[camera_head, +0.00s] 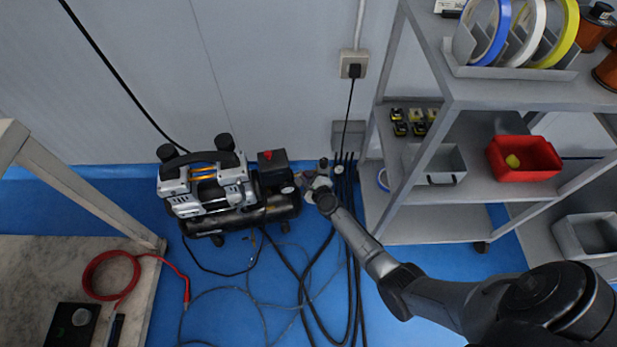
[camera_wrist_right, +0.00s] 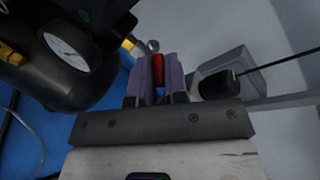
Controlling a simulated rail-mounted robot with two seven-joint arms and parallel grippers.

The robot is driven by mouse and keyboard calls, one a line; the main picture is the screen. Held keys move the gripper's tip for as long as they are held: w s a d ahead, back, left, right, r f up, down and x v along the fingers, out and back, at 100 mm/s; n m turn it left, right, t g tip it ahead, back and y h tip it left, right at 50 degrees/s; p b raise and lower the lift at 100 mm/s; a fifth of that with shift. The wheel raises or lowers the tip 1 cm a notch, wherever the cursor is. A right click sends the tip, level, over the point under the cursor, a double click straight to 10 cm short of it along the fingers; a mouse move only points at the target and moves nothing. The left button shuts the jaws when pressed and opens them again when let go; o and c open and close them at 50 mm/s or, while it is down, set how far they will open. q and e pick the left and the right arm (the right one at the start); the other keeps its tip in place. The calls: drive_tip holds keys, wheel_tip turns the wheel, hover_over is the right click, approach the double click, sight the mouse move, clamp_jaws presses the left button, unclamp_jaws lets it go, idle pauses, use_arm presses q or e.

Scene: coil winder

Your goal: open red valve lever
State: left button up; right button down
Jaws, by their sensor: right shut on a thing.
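The red valve lever (camera_wrist_right: 158,70) shows in the right wrist view, upright between the two purple fingers of my right gripper (camera_wrist_right: 159,80), which is shut on it. A brass fitting (camera_wrist_right: 129,44) shows just left of the fingers. In the head view my right gripper (camera_head: 306,182) is at the right end of the air compressor (camera_head: 215,190); the lever is too small or hidden to make out there. My left gripper is not in view.
A pressure gauge (camera_wrist_right: 66,46) is close on the left in the wrist view. A grey shelf rack (camera_head: 470,187) stands right of my arm. Black hoses (camera_head: 345,240) run down the wall and over the blue floor. A table (camera_head: 30,260) is at the left.

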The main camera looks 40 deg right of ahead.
drive_tip(key=c, duration=1.5)
unclamp_jaws()
drive_tip(key=shift+c, duration=0.2)
drive_tip(key=shift+o, duration=0.6)
drive_tip(key=shift+w, duration=0.1)
drive_tip(key=p+v, duration=0.6)
drive_tip(key=v, duration=0.8)
drive_tip(key=shift+w+f, duration=0.1)
